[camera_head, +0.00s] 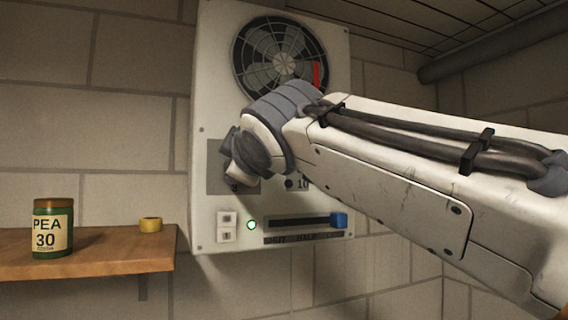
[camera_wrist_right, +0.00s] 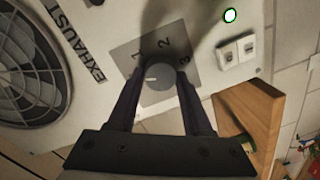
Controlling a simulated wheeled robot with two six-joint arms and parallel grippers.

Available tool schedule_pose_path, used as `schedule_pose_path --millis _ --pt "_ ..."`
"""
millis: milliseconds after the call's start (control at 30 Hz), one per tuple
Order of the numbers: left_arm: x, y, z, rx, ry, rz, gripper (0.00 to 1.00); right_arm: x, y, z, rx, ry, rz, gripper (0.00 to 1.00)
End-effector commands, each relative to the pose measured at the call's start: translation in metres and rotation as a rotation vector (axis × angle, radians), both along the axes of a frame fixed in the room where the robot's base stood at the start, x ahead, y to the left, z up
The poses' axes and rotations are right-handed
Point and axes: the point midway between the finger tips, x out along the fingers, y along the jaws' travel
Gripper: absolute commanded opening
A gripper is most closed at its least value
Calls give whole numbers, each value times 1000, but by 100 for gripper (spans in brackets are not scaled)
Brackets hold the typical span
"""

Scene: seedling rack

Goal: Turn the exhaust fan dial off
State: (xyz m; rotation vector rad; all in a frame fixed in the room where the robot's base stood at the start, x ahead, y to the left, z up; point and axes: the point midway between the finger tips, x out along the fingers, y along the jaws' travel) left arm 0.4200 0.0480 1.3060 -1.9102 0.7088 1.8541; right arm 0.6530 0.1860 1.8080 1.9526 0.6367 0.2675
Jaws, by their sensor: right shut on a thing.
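The exhaust fan dial (camera_wrist_right: 159,88) is a round grey knob on a darker grey square plate marked 1, 2 and 3, seen in the right wrist view. A small pale mark on its face points to the left in that view. My right gripper (camera_wrist_right: 159,79) is shut on the dial, one finger on each side. In the head view my right arm comes in from the right and hides the dial and much of the gripper. The fan (camera_head: 280,58) sits in the upper part of the white panel (camera_head: 214,72). My left gripper is not in view.
Low on the panel are a lit green lamp (camera_head: 252,225), two white switches (camera_head: 226,227) and a slider with a blue knob (camera_head: 339,220) at its right end.

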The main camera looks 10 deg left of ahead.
Motion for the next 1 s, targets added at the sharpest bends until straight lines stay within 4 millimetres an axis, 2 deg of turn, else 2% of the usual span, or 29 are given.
schedule_pose_path --millis 400,1000 --pt "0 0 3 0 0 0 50 -1 1 -1 -219 -147 0 0" --pt "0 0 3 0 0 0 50 0 1 -1 -280 -188 -1 0"
